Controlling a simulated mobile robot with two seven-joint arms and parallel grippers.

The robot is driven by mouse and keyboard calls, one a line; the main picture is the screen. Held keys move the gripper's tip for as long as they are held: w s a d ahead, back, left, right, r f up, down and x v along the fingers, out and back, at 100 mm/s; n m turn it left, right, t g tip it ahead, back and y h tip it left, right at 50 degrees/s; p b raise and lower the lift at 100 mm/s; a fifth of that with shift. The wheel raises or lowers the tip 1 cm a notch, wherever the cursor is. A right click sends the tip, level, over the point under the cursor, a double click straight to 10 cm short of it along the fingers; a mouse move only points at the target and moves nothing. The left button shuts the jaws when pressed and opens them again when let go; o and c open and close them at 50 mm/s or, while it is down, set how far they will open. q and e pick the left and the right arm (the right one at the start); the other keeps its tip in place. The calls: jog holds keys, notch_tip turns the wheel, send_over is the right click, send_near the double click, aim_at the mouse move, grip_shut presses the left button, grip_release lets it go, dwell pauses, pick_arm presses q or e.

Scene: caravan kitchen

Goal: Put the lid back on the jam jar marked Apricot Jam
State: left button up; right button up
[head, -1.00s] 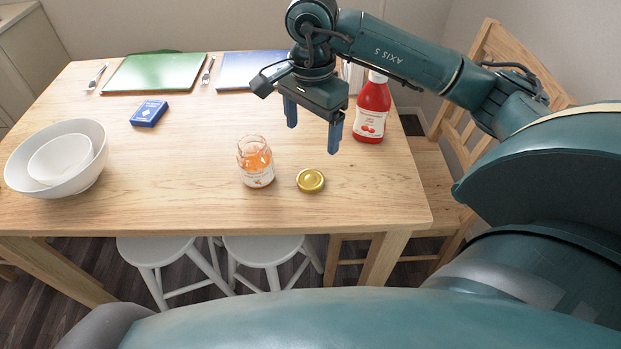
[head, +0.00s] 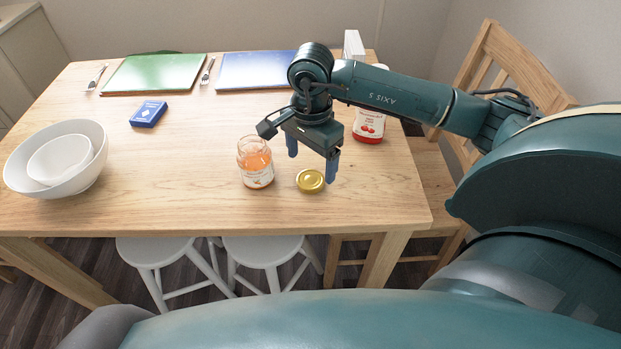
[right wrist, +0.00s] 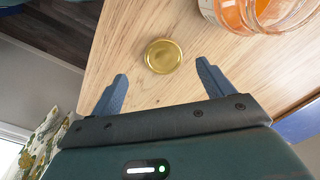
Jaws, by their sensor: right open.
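The jam jar (head: 255,163) is clear glass with orange jam, stands upright without a lid, and has a white label too small to read. It also shows in the right wrist view (right wrist: 240,14). The gold lid (head: 310,181) lies flat on the table just right of the jar. In the right wrist view the lid (right wrist: 163,56) lies ahead of and between the fingertips. My right gripper (head: 312,168) is open and empty, pointing down above and just behind the lid; in the right wrist view its two blue fingers (right wrist: 162,85) are apart. My left gripper is not in view.
White nested bowls (head: 88,183) stand at the left. A blue card box (head: 149,114), a green mat (head: 155,72) and a blue mat (head: 250,70) lie farther back. The table (head: 180,205) is clear left of the jar.

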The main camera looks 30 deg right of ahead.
aim_at(310, 179)
jog(key=shift+w+d+f, duration=0.1)
jog(key=shift+w+f, duration=0.05)
jog(key=shift+f, duration=1.15)
jog(key=shift+w+f, duration=0.15)
jog(key=shift+f, duration=1.15)
jog(key=c, duration=1)
notch_tip(310, 179, up, 10)
jog(key=shift+r, duration=0.1)
jog(key=shift+c, duration=0.2)
